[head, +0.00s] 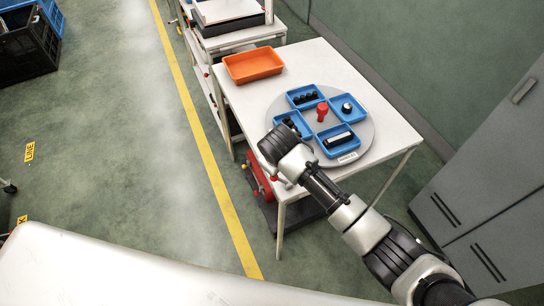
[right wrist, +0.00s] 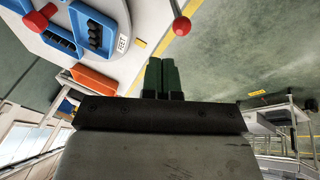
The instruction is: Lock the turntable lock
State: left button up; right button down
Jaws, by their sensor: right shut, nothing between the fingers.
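The turntable (head: 366,128) is a grey disc on the white table, with blue trays around a red centre knob (head: 322,111). In the right wrist view the turntable (right wrist: 106,64) is at upper left. A red ball on a pale rod (right wrist: 182,27), looking like the lock lever, reaches out from the table edge. My right gripper (right wrist: 162,64) is shut and empty. Its fingertips appear below and left of the red ball, apart from it in the picture. In the head view my right wrist hides part of the table edge and the fingers. My left gripper is not in view.
An orange tray (head: 253,65) sits at the table's back left. The blue trays hold dark parts. A red unit (head: 258,178) stands under the table (head: 300,58). Grey cabinets (head: 490,205) are at the right. Open floor with a yellow line (head: 197,130) lies left.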

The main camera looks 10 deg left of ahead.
jog(key=s+r, duration=0.2)
jog(key=r, duration=0.1)
jog(key=s+a+r+b, duration=0.1)
jog(key=shift+r, duration=0.3)
jog(key=shift+f, duration=0.15)
jog(key=s+d+f+m+g+b, duration=0.1)
jog(key=s+d+f+m, duration=0.2)
jog(key=f, duration=0.8)
jog(key=s+d+f+b, duration=0.2)
jog(key=d+f, duration=0.4)
jog(key=f, duration=0.4)
jog(key=s+d+f+m+g+b, duration=0.1)
jog(key=s+d+f+m, duration=0.2)
jog(key=f, duration=0.8)
jog(key=s+d+f+m+b, duration=0.1)
jog(key=s+d+f, duration=0.5)
jog(key=s, duration=0.4)
jog(key=s+d+f+m+g+b, duration=0.1)
jog(key=s+d+f, duration=0.6)
jog(key=s, duration=0.4)
jog(key=s+d+f+m+b, duration=0.1)
jog(key=s+d+f, duration=0.6)
jog(key=s, duration=0.4)
jog(key=shift+s+g+h, duration=0.25)
jog(key=shift+g+h, duration=0.05)
jog(key=shift+h, duration=0.1)
